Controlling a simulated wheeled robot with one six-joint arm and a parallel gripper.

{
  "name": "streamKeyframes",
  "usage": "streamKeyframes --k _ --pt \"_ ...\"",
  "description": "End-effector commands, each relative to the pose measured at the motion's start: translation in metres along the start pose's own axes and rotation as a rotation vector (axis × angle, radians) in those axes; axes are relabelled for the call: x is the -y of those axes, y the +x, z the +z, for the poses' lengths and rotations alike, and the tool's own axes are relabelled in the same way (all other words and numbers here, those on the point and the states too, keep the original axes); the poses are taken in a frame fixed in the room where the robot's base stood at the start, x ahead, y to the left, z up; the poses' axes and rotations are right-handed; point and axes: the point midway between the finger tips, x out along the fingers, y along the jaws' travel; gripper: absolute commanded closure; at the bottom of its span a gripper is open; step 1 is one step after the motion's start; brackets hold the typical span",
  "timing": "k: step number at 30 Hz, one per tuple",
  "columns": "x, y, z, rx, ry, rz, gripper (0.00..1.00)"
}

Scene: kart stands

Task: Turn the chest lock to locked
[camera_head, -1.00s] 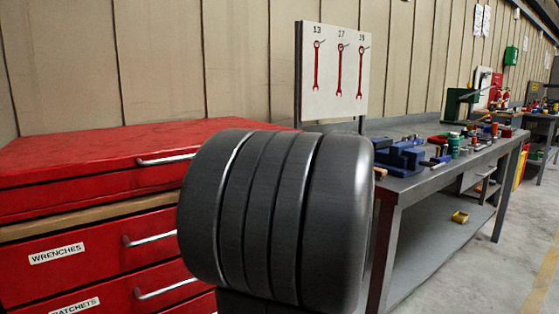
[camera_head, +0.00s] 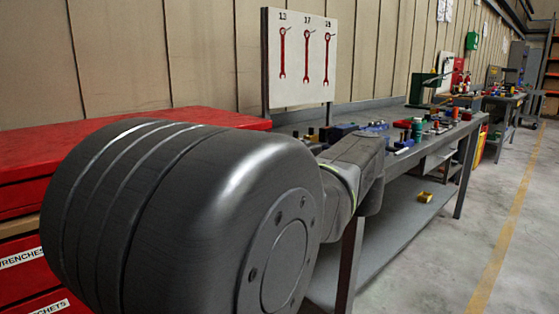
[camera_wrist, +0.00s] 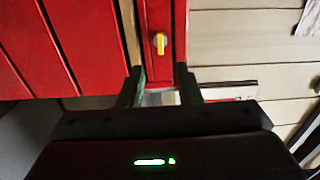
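The red chest (camera_head: 28,160) stands at the left in the head view, partly hidden behind my arm. In the wrist view the chest (camera_wrist: 85,30) fills the upper left. The chest lock (camera_wrist: 160,43) shows there as a small yellow knob in a pale surround on a red strip. The knob's long side runs nearly up and down in that picture. My gripper (camera_wrist: 161,86) is open and empty, its two dark fingers apart. The lock appears above the gap between the fingertips, not touched by them. The head view does not show the gripper or the lock.
A grey workbench (camera_head: 350,257) with tools runs along the wall to the right of the chest. A white board (camera_head: 299,58) with red wrench drawings stands behind it. The floor at the right is clear.

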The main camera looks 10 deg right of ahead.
Motion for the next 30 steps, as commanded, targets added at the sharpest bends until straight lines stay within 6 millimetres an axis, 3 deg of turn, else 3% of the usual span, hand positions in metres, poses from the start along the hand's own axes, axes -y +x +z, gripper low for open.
streamKeyframes --k 6,19,25,30 --pt "0.000 -0.019 0.000 -0.001 0.001 0.000 0.69" --pt "0.000 -0.022 0.000 0.001 0.000 0.000 0.69" --pt "-0.001 -0.011 0.001 0.004 0.000 0.001 0.69" --pt "-0.002 0.011 0.001 0.006 0.000 0.000 0.69"
